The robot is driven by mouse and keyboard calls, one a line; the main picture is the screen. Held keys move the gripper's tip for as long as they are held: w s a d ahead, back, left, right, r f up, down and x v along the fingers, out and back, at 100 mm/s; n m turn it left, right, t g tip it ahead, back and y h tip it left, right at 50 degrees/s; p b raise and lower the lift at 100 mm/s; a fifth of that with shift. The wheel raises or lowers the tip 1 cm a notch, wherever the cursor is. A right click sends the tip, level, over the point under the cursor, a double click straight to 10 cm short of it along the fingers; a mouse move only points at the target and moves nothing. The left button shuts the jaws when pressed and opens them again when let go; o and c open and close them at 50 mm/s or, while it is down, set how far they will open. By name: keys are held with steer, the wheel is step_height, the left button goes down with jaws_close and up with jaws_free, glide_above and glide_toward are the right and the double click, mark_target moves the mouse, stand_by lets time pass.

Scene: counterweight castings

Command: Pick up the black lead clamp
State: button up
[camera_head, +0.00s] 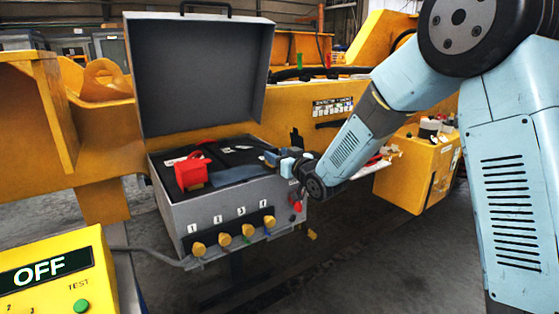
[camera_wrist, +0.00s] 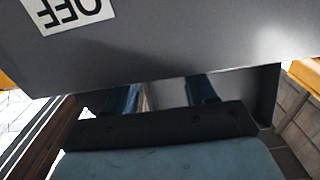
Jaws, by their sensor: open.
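I cannot make out the black lead clamp for certain. A small black shape (camera_head: 297,138) shows behind the right rear of the open grey box (camera_head: 210,212), and it may be the clamp. Dark items inside the box blend into its black lining. A red clamp (camera_head: 190,172) lies in the box at the left. My gripper (camera_head: 272,158) is at the box's right rim, open, its blue fingers pointing left. In the wrist view the gripper's two fingers (camera_wrist: 165,96) are apart, partly hidden by a grey panel; no clamp shows between them.
The raised lid (camera_head: 200,75) stands behind the box. Numbered yellow knobs (camera_head: 224,240) line its front. A yellow tester reading OFF (camera_head: 50,272) is at the lower left. Yellow machine frames (camera_head: 100,140) crowd the back. An upside-down OFF label (camera_wrist: 68,12) shows on the grey panel.

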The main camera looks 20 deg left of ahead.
mark_target(276, 154)
steer(key=shift+x, duration=1.75)
steer(key=shift+w+d+f, duration=0.1)
steer(key=shift+c, duration=0.3)
jaws_close()
